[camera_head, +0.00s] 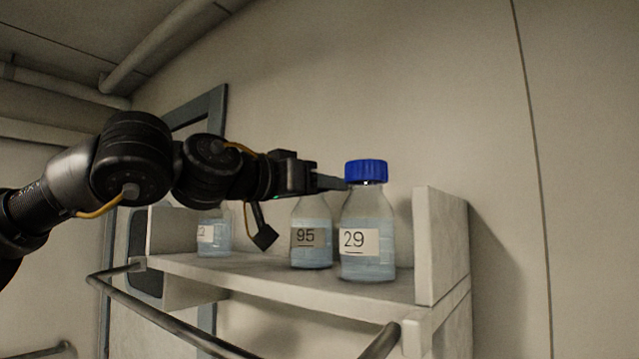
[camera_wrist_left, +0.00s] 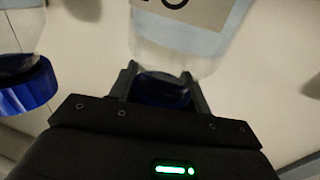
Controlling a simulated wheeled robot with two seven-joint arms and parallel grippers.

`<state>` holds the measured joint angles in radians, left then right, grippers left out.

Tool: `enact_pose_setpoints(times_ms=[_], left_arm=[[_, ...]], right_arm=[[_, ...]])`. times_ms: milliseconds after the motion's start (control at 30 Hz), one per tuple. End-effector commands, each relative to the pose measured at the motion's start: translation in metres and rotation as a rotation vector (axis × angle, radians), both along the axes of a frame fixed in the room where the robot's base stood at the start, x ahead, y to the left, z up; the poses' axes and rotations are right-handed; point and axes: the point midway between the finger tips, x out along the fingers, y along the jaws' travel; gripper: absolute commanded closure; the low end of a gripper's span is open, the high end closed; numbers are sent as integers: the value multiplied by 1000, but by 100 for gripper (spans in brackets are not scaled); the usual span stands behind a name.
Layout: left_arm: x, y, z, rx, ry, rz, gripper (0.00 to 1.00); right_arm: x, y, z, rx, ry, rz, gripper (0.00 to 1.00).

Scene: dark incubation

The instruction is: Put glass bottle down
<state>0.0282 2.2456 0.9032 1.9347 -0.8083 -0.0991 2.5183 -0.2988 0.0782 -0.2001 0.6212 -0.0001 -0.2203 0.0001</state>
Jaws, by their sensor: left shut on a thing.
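A glass bottle labelled 29 (camera_head: 368,240), with a blue cap and pale blue liquid, is upright at the right end of the shelf (camera_head: 290,277). My left gripper (camera_head: 338,184) comes in from the left and is shut on this bottle at its cap. In the left wrist view the blue cap (camera_wrist_left: 162,90) is between the two fingers (camera_wrist_left: 160,85), with the clear bottle body beyond. The bottle's base appears at shelf level; I cannot tell whether it touches. My right gripper is in neither view.
A bottle labelled 95 (camera_head: 311,245) stands just left of bottle 29, its top hidden by my arm. Another bottle (camera_head: 214,236) stands farther left. An upright end panel (camera_head: 440,245) closes the shelf's right side. A metal rail (camera_head: 185,325) runs in front.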

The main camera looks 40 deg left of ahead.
Motion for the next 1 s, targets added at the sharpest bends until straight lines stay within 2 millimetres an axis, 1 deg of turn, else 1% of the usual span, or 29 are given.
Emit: enact_pose_setpoints(times_ms=[133,233,267,400,433,667,767,867,1000], left_arm=[[0,-1,1,-1,-3,-1,100],[0,-1,-1,-1,-3,-1,100],[0,0,-2,1,0,-1,51],[0,0,-1,0,0,-1,32],[0,0,-1,0,0,-1,30],[0,0,-1,1,0,-1,30],[0,0,3,1,0,-1,30],[-12,1,-2,0,-3,-1,30],[-40,6,-4,1,-6,-1,30]], right_arm=[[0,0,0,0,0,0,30],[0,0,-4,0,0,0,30],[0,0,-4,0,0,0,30],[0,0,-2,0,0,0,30],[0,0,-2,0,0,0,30],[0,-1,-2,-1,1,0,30],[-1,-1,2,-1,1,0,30],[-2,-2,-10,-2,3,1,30],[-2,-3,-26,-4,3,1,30]])
